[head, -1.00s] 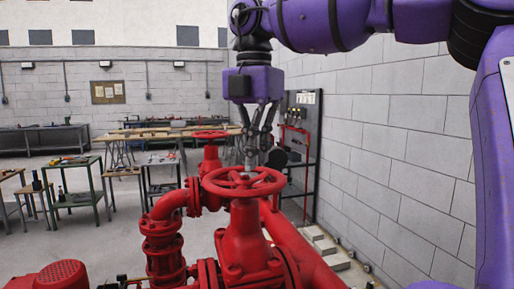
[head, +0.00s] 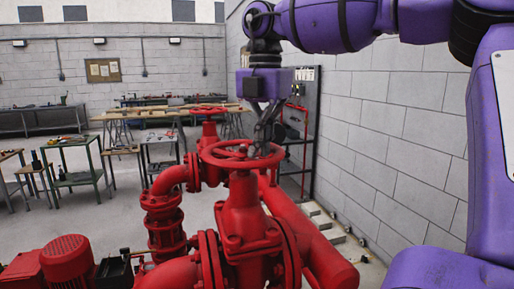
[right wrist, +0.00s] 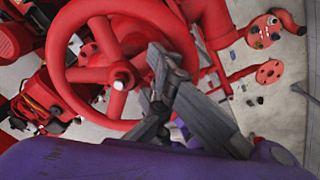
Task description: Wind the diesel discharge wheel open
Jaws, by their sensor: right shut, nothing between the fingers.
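The near red handwheel (head: 222,160) sits flat on top of a red valve in front of me. It also shows in the right wrist view as a large spoked ring (right wrist: 62,75) with a pale hub nut. No label shows on it. My right gripper (head: 262,150) points down at the wheel's right side, with its fingers shut and empty. In the right wrist view its fingertips (right wrist: 160,65) overlap the ring's right part, inside the rim. I cannot tell whether they touch it. My left gripper is not in view.
A second, smaller red handwheel (head: 208,110) stands behind. Red flanged pipes (head: 165,225) surround the valve. A grey block wall (head: 400,130) runs along the right. Work tables (head: 75,165) stand at the back left, with bare floor between.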

